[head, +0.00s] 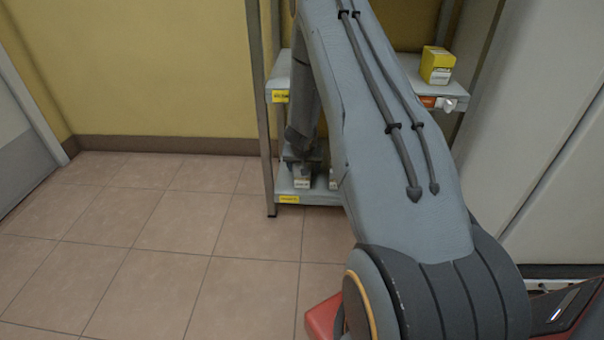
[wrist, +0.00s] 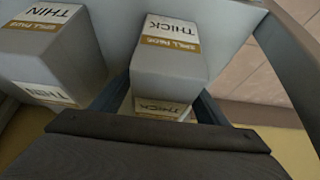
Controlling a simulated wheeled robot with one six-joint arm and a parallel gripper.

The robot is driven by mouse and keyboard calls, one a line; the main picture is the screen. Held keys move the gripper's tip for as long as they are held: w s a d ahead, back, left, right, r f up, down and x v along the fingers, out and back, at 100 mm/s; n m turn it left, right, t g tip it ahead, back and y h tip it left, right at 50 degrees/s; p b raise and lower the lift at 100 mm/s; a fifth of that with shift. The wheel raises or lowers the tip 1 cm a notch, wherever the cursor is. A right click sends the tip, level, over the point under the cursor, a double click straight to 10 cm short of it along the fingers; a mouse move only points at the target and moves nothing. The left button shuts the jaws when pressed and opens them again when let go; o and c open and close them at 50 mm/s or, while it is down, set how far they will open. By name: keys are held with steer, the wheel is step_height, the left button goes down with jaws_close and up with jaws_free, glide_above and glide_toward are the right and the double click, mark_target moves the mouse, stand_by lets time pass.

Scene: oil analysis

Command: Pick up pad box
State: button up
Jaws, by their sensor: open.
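A white pad box (wrist: 168,60) with a gold band, marked THICK SPILL PADS, sits between the two fingers of my gripper (wrist: 160,100) in the wrist view. The fingers are open, one on each side of it; I cannot tell whether they touch it. A second white box (wrist: 60,50), marked THIN SPILL PADS, stands to its left, outside the fingers. In the head view my gripper (head: 302,156) is low at the rack, just over a small white box (head: 302,181) on the lower shelf. Another white box (head: 333,181) is partly hidden by my arm.
The lower shelf (head: 291,198) has a yellow label on its front edge. The upper shelf (head: 281,72) carries a yellow box (head: 437,65) at right. A rack post (head: 266,150) stands left of my gripper. The tiled floor (head: 150,240) at left is clear.

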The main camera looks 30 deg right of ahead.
steer(key=shift+f, duration=0.2)
stand_by(0.7)
steer(key=c, duration=1.3)
